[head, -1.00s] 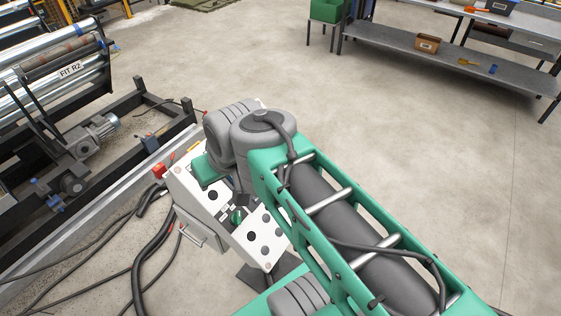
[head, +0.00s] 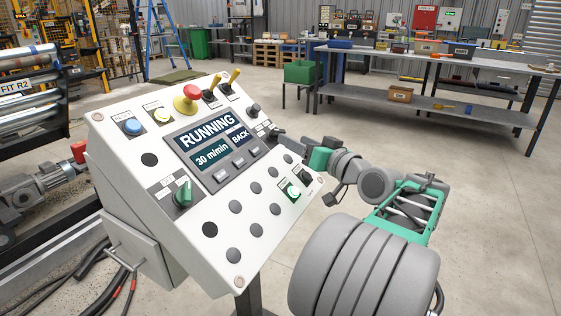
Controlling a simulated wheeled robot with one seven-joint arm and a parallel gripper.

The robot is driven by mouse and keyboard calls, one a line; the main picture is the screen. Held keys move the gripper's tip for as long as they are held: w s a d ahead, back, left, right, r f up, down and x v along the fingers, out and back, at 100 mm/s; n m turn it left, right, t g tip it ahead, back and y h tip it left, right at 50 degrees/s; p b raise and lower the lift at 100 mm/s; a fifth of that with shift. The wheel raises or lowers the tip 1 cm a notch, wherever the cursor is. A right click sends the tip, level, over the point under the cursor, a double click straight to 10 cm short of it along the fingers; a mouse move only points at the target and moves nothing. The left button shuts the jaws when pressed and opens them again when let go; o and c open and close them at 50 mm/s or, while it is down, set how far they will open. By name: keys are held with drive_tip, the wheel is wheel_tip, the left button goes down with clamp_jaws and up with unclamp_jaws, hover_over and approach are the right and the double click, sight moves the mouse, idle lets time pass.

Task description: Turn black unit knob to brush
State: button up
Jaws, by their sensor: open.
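A tilted white control panel (head: 130,193) fills the middle left of the head view. A small black knob (head: 253,110) stands at its upper right edge, with small labels below it that I cannot read. My gripper (head: 277,135) reaches in from the right, its dark jaws at the panel's right edge just below that knob. The jaws are open; whether they surround or touch another knob is hidden at this angle. Another black knob (head: 304,176) sits lower on the right edge. I cannot tell which is the unit knob. The display (head: 208,138) reads RUNNING, 30 m/min and BACK.
Rollers stand at left. A workbench (head: 440,105) is behind; open floor lies at right.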

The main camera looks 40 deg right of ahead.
sight(280, 131)
drive_tip(key=shift+w+d, duration=0.1)
drive_tip(key=shift+w, duration=0.15)
drive_tip(key=w, duration=0.3)
drive_tip(key=w+b, duration=0.1)
drive_tip(key=w, duration=0.3)
drive_tip(key=shift+d+r, duration=0.1)
drive_tip(key=shift+d, duration=0.1)
drive_tip(key=shift+c, duration=0.6)
clamp_jaws()
